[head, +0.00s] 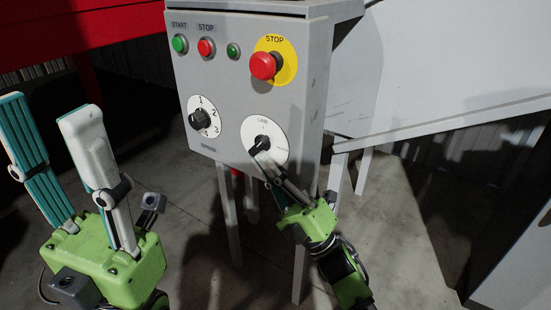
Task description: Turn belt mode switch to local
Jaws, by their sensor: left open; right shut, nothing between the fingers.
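The belt mode switch (264,141) is a black knob on a white round plate, low on the right of the grey control box (228,90). The word LINE shows at the top of its plate; the other markings are hidden or too small to read. My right gripper (262,156) is shut with nothing in it, its fingertips at the knob's lower side. I cannot tell whether they touch it. The gripper covers the lower part of the plate. My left gripper (48,115) is open and empty, fingers pointing up, to the left of the box.
The box also carries a green start button (180,43), a red stop button (206,47), a small green button (233,51), a red emergency stop (263,66) on yellow, and a numbered speed dial (202,118). A grey sloping panel (450,70) stands at right.

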